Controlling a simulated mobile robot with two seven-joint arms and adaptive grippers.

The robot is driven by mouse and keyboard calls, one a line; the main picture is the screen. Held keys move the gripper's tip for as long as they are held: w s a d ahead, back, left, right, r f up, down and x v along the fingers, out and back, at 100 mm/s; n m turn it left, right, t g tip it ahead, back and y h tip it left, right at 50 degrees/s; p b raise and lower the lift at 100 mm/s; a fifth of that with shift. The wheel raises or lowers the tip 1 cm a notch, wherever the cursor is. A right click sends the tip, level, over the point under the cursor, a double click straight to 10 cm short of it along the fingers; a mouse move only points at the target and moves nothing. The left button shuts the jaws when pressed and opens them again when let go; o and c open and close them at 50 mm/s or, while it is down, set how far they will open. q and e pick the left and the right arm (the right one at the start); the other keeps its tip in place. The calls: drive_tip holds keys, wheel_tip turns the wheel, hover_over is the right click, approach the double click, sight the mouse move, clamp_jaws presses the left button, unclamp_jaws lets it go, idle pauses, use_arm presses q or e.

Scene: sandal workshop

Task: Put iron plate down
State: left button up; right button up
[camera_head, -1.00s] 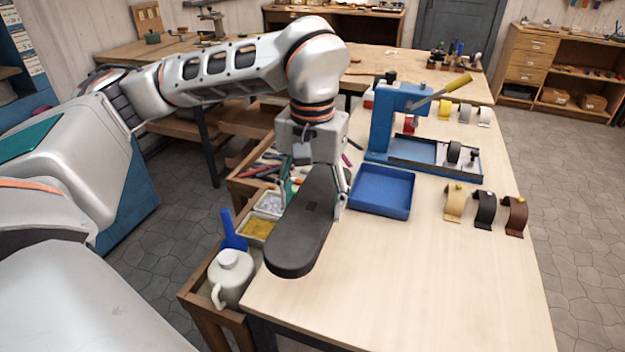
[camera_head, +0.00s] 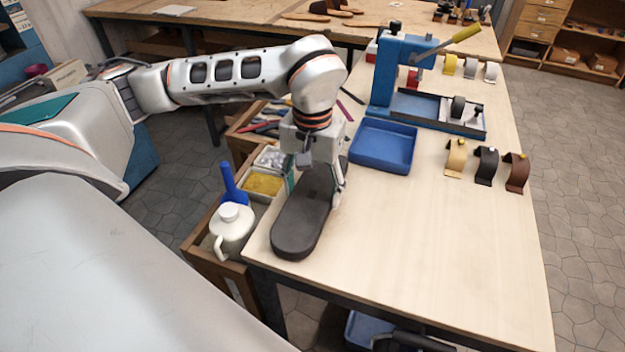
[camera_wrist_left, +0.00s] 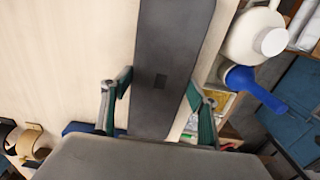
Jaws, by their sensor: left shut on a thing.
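The iron plate (camera_head: 297,223) is a long, dark, sole-shaped piece with rounded ends and a small square mark. It lies roughly flat at the left edge of the light wooden table (camera_head: 420,250). My left gripper (camera_head: 315,187) is shut on it from above, with a finger on each long side. In the left wrist view, the plate (camera_wrist_left: 172,45) runs between the green-padded fingers (camera_wrist_left: 158,100). I cannot tell whether its underside touches the table or hovers slightly above. My right gripper is not in view.
A blue tray (camera_head: 384,145) is behind the plate, near a blue press (camera_head: 400,75). A white jug (camera_head: 232,233) and parts bins (camera_head: 262,184) are left of the table. The table's front and middle are clear.

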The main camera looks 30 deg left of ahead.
sight(312, 194)
use_arm(q)
drive_tip(key=shift+w, duration=0.1)
idle(0.3)
drive_tip(key=o, duration=2.1)
drive_tip(key=shift+f, duration=0.15)
drive_tip(key=shift+c, duration=0.2)
wheel_tip(312, 194, up, 12)
